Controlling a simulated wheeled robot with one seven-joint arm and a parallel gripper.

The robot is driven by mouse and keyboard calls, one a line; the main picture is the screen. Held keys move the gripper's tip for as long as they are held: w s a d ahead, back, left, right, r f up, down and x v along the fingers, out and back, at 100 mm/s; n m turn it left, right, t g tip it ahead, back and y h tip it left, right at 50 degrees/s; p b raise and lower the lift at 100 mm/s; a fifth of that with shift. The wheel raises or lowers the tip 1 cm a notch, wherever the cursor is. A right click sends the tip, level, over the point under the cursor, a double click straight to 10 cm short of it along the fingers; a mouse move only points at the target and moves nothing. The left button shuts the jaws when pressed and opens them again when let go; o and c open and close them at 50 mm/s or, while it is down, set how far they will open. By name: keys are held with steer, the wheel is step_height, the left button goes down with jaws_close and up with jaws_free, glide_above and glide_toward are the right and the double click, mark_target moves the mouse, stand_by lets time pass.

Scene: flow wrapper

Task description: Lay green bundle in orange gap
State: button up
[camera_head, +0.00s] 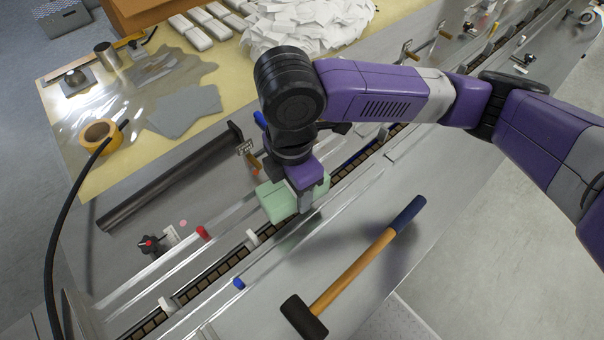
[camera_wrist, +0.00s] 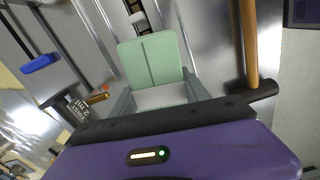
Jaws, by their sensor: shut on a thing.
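The green bundle (camera_head: 279,203) is a pale green block over the chain track (camera_head: 214,273) of the machine. In the wrist view the bundle (camera_wrist: 151,56) shows a groove down its middle. My gripper (camera_head: 302,203) points down and is shut on the bundle, with a finger at each side; it also shows in the wrist view (camera_wrist: 159,88). I cannot tell whether the bundle touches the track. White pushers (camera_head: 252,237) stand along the track, one just in front of the bundle. No orange gap can be made out; it may be hidden.
A hammer (camera_head: 357,263) lies on the metal deck at the right. A dark roller (camera_head: 168,180) lies left of the track. Orange tape (camera_head: 99,134), papers and a white heap (camera_head: 308,24) are on the yellow table behind. A black cable hangs at the left.

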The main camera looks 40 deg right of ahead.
steer(key=shift+w+n, duration=0.25)
steer(key=shift+n, duration=0.45)
steer(key=shift+a+f, duration=0.1)
steer(key=shift+f, duration=0.05)
steer(key=shift+f+b, duration=2.75)
steer(key=shift+f, duration=0.4)
steer(key=o, duration=1.4)
steer(key=shift+o, duration=0.2)
